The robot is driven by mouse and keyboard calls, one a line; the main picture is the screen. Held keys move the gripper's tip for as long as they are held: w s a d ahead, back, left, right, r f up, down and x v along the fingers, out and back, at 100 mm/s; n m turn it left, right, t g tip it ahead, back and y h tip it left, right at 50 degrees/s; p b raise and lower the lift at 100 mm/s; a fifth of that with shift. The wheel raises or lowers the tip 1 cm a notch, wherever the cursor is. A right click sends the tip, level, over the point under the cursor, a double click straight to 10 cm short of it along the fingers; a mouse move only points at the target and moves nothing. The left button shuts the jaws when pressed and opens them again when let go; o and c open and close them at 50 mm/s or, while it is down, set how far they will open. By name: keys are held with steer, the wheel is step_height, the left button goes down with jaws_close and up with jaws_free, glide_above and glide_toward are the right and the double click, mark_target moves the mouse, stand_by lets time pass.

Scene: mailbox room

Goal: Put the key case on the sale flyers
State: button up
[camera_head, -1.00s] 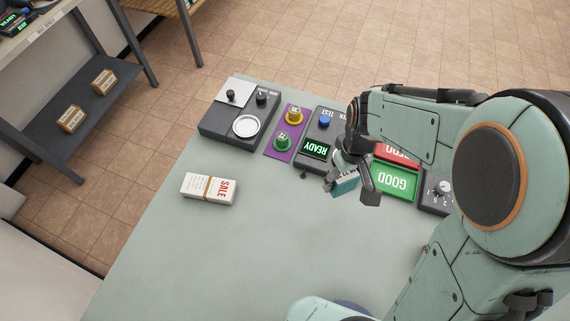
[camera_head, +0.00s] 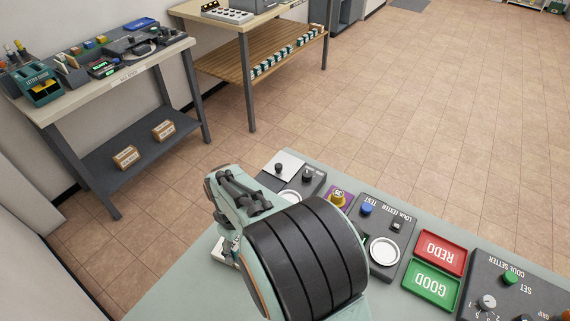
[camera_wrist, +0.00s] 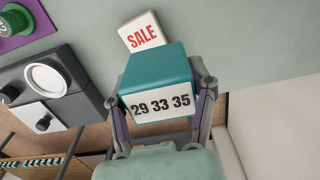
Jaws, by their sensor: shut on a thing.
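The key case, a teal box with a white end marked 29 33 35 (camera_wrist: 160,90), is between the fingers of my gripper (camera_wrist: 160,74) in the wrist view. The gripper is shut on it. The sale flyers, a white stack with red SALE lettering (camera_wrist: 141,33), lie on the grey-green table just beyond the case and are partly covered by it in this view. The height of the case over the flyers is hard to tell. In the head view my arm hides the key case, and only a pale edge of the flyers (camera_head: 222,252) shows beside it.
The grey device with a round white dish (camera_wrist: 47,80) is left of the case in the wrist view. A lock tester (camera_head: 382,228), a red REDO tray (camera_head: 441,251) and a green GOOD tray (camera_head: 431,286) stand right of my arm. Shelved tables stand beyond.

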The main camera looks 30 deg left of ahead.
steer(key=a+f, duration=0.1)
steer(key=w+a+f, duration=0.1)
steer(key=f, duration=0.1)
steer(key=a+f, duration=0.1)
steer(key=shift+w+f, duration=0.15)
steer(key=shift+w, duration=0.15)
steer(key=shift+w+a+f, duration=0.1)
steer(key=shift+a+f, duration=0.05)
steer(key=shift+f, duration=1.6)
steer(key=o, duration=1.2)
steer(key=shift+f, duration=0.15)
